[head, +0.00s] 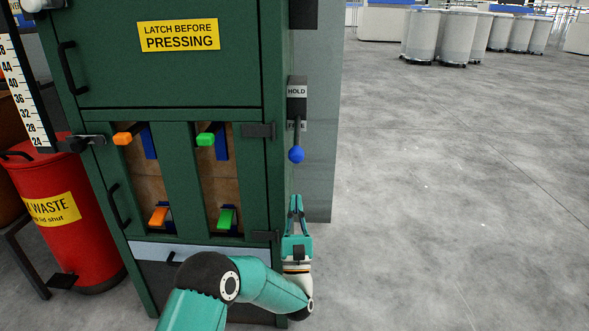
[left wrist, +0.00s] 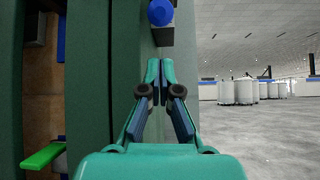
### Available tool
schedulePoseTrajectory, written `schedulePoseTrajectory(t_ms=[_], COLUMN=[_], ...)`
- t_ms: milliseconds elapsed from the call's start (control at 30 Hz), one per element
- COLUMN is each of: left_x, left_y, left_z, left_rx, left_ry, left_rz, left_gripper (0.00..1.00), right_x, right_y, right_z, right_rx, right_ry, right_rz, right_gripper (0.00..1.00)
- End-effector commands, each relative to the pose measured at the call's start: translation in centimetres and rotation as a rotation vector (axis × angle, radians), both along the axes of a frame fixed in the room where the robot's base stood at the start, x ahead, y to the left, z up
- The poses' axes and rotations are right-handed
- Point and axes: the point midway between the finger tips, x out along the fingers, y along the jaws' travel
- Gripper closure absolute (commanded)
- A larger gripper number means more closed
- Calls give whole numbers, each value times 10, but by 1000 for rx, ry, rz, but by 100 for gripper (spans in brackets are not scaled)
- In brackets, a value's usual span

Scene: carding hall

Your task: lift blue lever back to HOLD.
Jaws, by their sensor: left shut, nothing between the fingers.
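The blue lever (head: 296,154) is a dark rod with a blue ball knob on the right side of the green machine. It hangs down from a bracket labelled HOLD (head: 297,91), and its rod partly covers a lower label. In the left wrist view the blue knob (left wrist: 161,12) shows at the top, beyond the fingertips. My left gripper (head: 296,200) is below the knob, pointing up, with a gap between them. Its fingers (left wrist: 160,66) are shut and empty. My right gripper is not in view.
The green machine (head: 190,85) stands left of the gripper, with orange and green handles (head: 205,139) in its front openings. A red waste bin (head: 70,240) stands at the far left. Pale drums (head: 440,35) stand far back. The floor at the right is clear.

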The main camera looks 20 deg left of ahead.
Motion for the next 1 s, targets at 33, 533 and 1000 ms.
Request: schedulePoseTrajectory(t_ms=[33,533,1000], left_x=[0,41,68], left_y=[0,16,25], left_z=[0,42,70], left_rx=[0,1,2], left_ry=[1,-3,4], left_rz=[1,3,3], left_gripper=[100,100,100], right_x=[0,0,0], right_y=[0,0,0], right_z=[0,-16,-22], right_rx=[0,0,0], right_ry=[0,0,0], right_rz=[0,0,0], right_gripper=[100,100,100])
